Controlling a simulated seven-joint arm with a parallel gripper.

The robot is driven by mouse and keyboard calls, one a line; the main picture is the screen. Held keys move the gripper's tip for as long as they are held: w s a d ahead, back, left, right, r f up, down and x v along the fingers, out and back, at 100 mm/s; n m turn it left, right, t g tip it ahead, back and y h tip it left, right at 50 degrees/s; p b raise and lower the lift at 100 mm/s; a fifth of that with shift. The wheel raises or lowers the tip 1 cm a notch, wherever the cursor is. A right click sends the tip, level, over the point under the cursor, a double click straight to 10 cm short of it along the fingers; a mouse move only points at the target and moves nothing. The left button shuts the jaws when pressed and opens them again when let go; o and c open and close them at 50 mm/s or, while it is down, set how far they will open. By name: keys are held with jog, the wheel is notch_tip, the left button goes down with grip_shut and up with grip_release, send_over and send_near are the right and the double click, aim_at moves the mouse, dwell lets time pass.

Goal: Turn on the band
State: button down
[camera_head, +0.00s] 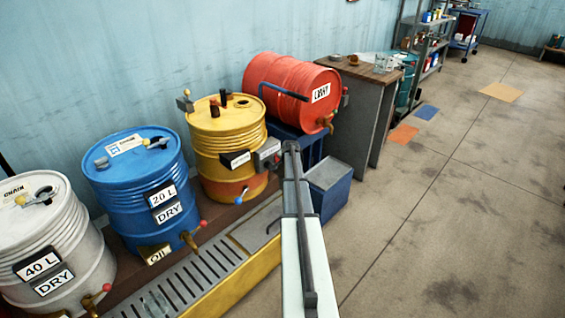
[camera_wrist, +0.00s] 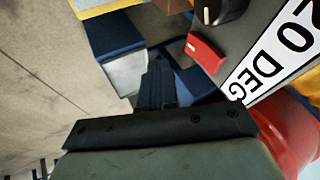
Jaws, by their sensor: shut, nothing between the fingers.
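The yellow drum (camera_head: 215,125) stands against the wall with an orange band (camera_head: 232,188) around its lower part. A grey control box (camera_head: 267,154) sits at its right side, beside a dark label plate (camera_head: 237,160). In the wrist view the box carries a red switch (camera_wrist: 205,53), a black knob (camera_wrist: 222,10) and a white label (camera_wrist: 275,50) reading "0 DEG", cut off at the edge. My gripper (camera_head: 290,148) is shut and empty, close to the box's right side. In the wrist view its fingertips (camera_wrist: 159,70) appear apart from the red switch. Whether the switch is on cannot be told.
A red drum (camera_head: 290,88) lies on a blue stand behind my gripper. A blue bin (camera_head: 328,185) is close right. Open floor lies right.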

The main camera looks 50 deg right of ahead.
jog(key=s+f+v, duration=0.1)
jog(key=v, duration=0.7)
jog(key=shift+s, duration=0.3)
jog(key=shift+r, duration=0.1)
